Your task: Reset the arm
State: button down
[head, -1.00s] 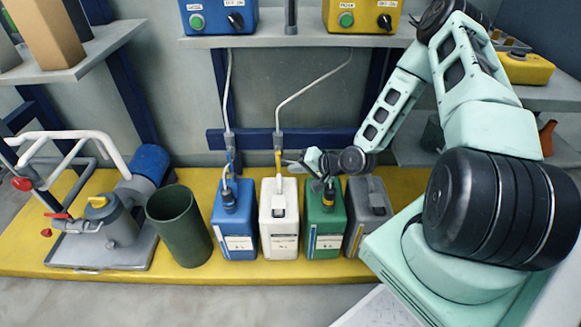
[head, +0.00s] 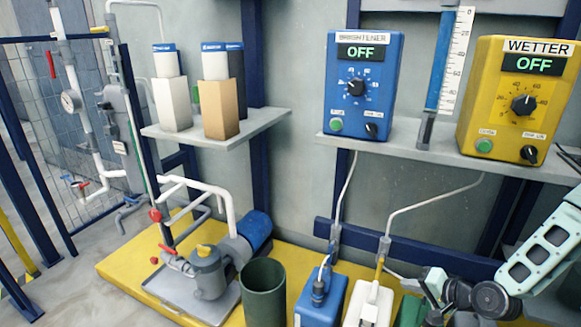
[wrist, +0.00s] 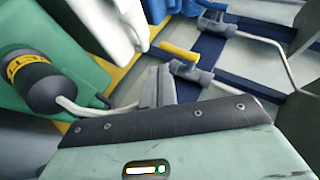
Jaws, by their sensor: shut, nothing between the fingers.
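My arm enters the head view at the lower right. My gripper (head: 398,276) is just right of the yellow-handled valve (head: 380,262), above the white jug (head: 371,303). In the wrist view my gripper's fingers (wrist: 158,88) are together, with nothing between them. They point at the yellow handle (wrist: 180,52); I cannot tell whether they touch it. The green jug (wrist: 50,55) with its black cap and hose fills the left of the wrist view. The white jug (wrist: 108,22) shows at the top.
The blue BRIGHTENER box (head: 362,85) and yellow WETTER box (head: 515,100), both reading OFF, stand on a shelf above my arm. A blue jug (head: 320,300), dark green bin (head: 263,290) and pump (head: 210,270) stand left. Open floor lies far left.

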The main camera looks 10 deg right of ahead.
jog(key=s+a+r+n+g+h, duration=0.1)
jog(key=s+a+r+n+g, duration=0.1)
jog(key=a+r+n+g, duration=0.4)
jog(key=s+a+r+n+g+h, duration=0.1)
jog(key=s+a+r+n+g, duration=0.15)
jog(key=a+r+n, duration=0.5)
jog(key=s+a+r+n+g+h+p, duration=0.1)
jog(key=s+a+r+n, duration=0.1)
jog(key=s+a+r, duration=0.65)
jog(key=s+a+r+n+g+h, duration=0.1)
jog(key=s+a+r, duration=0.4)
jog(key=s, duration=0.6)
notch_tip(320, 180, up, 28)
jog(key=p, duration=2.8)
jog(key=shift+d+r, duration=0.2)
jog(key=shift+d, duration=0.2)
